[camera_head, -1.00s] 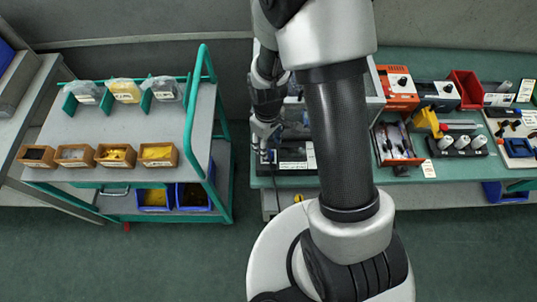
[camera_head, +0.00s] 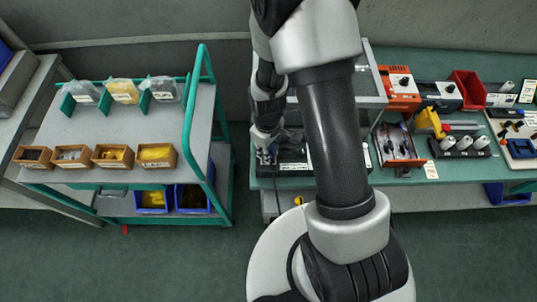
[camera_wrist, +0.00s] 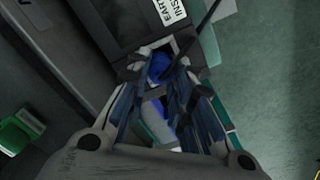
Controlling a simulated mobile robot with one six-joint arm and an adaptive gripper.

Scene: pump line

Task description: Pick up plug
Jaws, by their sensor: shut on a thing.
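The plug (camera_wrist: 158,67) shows as a small blue body between the fingertips in the wrist view. A dark cable runs up and right from beside it. My gripper (camera_wrist: 165,72) is shut on the plug, and its fingers hide much of it. In the head view my gripper (camera_head: 266,150) is at the left end of the green bench, beside a dark unit with a white label. The plug itself is hard to make out there. I cannot tell whether it is clear of the surface below.
A labelled dark box (camera_wrist: 125,22) lies close to the fingertips. A trolley with small bins (camera_head: 114,155) stands left, past a floor gap.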

